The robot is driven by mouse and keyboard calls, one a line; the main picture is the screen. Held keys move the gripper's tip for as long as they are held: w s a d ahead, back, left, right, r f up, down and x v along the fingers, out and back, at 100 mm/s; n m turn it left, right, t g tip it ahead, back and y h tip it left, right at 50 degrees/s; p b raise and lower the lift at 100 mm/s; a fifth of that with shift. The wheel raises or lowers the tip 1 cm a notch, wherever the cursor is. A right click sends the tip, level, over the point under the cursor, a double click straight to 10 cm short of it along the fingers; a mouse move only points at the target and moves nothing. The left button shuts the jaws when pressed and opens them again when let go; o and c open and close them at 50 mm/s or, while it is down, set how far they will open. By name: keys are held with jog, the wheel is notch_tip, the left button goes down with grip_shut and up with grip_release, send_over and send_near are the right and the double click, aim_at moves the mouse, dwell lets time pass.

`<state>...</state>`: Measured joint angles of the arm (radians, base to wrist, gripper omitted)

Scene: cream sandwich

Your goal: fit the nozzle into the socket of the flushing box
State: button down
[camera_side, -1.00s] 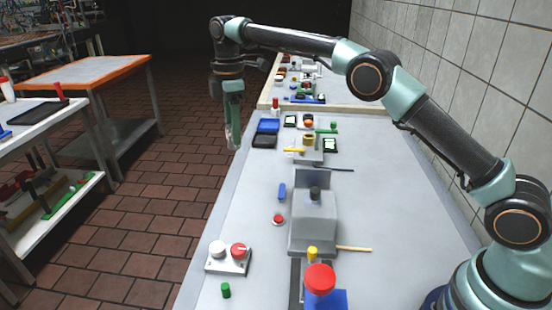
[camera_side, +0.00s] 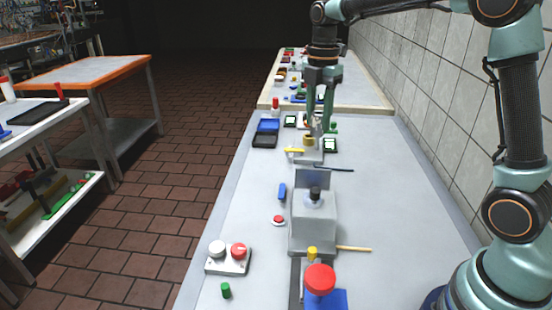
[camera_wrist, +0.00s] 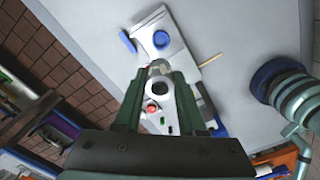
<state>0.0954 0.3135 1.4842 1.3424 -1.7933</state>
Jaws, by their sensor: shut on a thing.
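The flushing box appears to be the grey box (camera_side: 313,232) in the middle of the bench, with a dark round fitting (camera_side: 315,193) on top. In the wrist view a grey box (camera_wrist: 178,52) with a dark blue round part lies beyond my fingertips. My gripper (camera_side: 318,128) points down over the far part of the bench, beyond the box and apart from it. In the wrist view my gripper (camera_wrist: 160,72) has its fingers around a small pale piece (camera_wrist: 160,66), probably the nozzle. Its shape is mostly hidden, and the socket is not clear.
A button panel (camera_side: 229,262), a red button (camera_side: 278,220) and a blue piece (camera_side: 282,191) lie left of the box. A wooden stick (camera_side: 354,249) sticks out right. A red knob (camera_side: 320,279) stands in front. Bins (camera_side: 265,140) lie far left.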

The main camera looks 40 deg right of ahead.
notch_tip(320, 180, down, 20)
dwell(0.6)
jog(key=shift+s, duration=0.1)
jog(key=shift+c, duration=2.4)
grip_release()
jog(key=shift+f, duration=0.15)
notch_tip(320, 180, up, 12)
jog(key=s+a+r+m+t, duration=0.2)
jog(key=s+r+m, duration=0.2)
jog(key=s+m, duration=0.3)
jog(key=s+a+r+m+t, duration=0.2)
jog(key=s+r+m, duration=0.3)
jog(key=s+m, duration=0.3)
jog(key=shift+s+m+t, duration=0.15)
jog(key=shift+m+t, duration=0.65)
jog(key=shift+m, duration=1.4)
